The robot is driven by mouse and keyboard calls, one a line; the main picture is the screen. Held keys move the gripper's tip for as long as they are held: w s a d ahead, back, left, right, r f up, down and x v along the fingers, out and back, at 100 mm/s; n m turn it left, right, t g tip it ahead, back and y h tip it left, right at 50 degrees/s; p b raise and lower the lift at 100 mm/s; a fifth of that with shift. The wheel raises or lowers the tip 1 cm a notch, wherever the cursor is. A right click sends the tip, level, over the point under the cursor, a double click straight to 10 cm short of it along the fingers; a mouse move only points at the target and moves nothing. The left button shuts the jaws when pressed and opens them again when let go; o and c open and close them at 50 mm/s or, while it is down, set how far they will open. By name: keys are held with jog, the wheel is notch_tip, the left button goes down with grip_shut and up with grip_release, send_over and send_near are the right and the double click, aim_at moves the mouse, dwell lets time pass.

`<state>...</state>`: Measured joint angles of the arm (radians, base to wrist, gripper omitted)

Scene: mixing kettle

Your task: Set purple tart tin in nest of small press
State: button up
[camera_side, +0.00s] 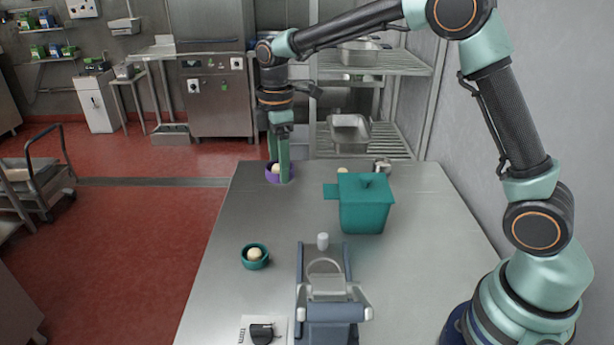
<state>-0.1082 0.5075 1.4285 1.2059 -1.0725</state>
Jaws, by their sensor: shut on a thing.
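The purple tart tin (269,177) is at the far left end of the metal table, with a pale ball of dough in it. My gripper (279,172) points straight down and is shut on the tin's rim. I cannot tell whether the tin touches the table or is slightly above it. The small press (333,305) stands at the near end of the table, blue-grey with a pale ring-shaped nest (325,266) at its back. The nest looks empty.
A teal lidded box (364,208) stands mid-table on the right, with a small metal pot (381,165) behind it. A teal tin with dough (255,258) sits left of the press. A black knob on a white plate (262,332) is at the near edge. The table's left middle is clear.

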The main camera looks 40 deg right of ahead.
jog(key=s+a+f, duration=0.1)
jog(key=s+f, duration=0.3)
jog(key=s, duration=0.3)
jog(key=s+a+f, duration=0.1)
jog(key=s+f, duration=0.3)
jog(key=s, duration=0.4)
jog(key=shift+w+f, duration=0.1)
jog(key=shift+f, duration=2.85)
jog(key=shift+f, duration=0.7)
jog(key=o, duration=1.3)
jog(key=shift+r, duration=0.1)
notch_tip(320, 180, up, 7)
jog(key=shift+f, duration=0.1)
